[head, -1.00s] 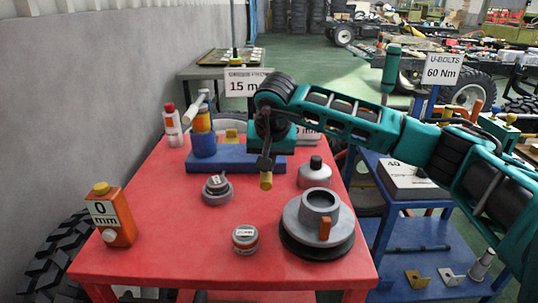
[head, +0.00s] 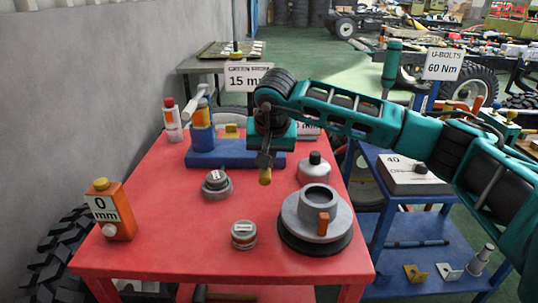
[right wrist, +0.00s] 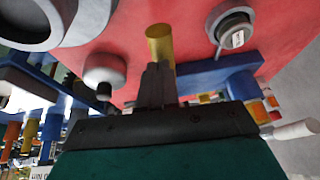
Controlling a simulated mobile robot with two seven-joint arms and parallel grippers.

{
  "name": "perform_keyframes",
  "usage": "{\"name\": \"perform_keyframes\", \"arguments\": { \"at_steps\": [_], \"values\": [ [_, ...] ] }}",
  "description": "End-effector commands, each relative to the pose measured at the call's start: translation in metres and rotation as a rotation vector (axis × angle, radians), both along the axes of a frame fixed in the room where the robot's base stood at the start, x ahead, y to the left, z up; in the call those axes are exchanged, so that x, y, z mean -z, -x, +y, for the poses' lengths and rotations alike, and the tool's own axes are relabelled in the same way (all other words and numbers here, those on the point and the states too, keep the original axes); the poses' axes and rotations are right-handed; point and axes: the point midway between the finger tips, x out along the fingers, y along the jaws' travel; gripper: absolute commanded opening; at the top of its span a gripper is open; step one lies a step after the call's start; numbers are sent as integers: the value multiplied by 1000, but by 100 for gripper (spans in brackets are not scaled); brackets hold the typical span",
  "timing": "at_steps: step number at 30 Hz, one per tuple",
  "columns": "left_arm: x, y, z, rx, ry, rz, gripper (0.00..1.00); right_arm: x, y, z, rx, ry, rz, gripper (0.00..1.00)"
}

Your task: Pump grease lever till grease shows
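A blue and yellow cylinder (head: 202,130) stands on the left end of a blue base (head: 207,158) at the back of the red table. A pale lever (head: 196,99) slants from its top; its end shows at the right in the right wrist view (right wrist: 296,130). My right gripper (head: 265,162) points down by the base's right part. Its fingers (right wrist: 153,85) look shut on a brass-coloured rod (right wrist: 160,42), whose tip sticks out past them. The gripper is apart from the lever. I see no grease. My left gripper is not in view.
The red table (head: 180,240) holds an orange "0 mm" box (head: 112,212), a spray can (head: 172,122), a small round tin (head: 244,235), a grey knobbed part (head: 216,185), a grey bottle (head: 314,168) and a grey hub (head: 316,215). A blue cart (head: 372,240) stands to the right.

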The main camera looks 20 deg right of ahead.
Motion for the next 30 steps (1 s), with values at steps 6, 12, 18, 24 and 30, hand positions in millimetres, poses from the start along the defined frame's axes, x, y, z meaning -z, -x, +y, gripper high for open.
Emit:
{"name": "perform_keyframes", "arguments": {
  "at_steps": [6,12,18,24,30],
  "values": [
    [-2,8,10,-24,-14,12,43,-52,15,8,-1,0,-20,0],
    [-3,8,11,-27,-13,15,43,-88,38,16,2,0,-22,0],
    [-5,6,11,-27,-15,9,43,-107,51,20,3,-1,-21,0],
    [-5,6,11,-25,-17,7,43,-112,54,21,4,0,-21,0],
    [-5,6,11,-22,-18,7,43,-112,53,21,4,0,-22,0]
  ]
}}
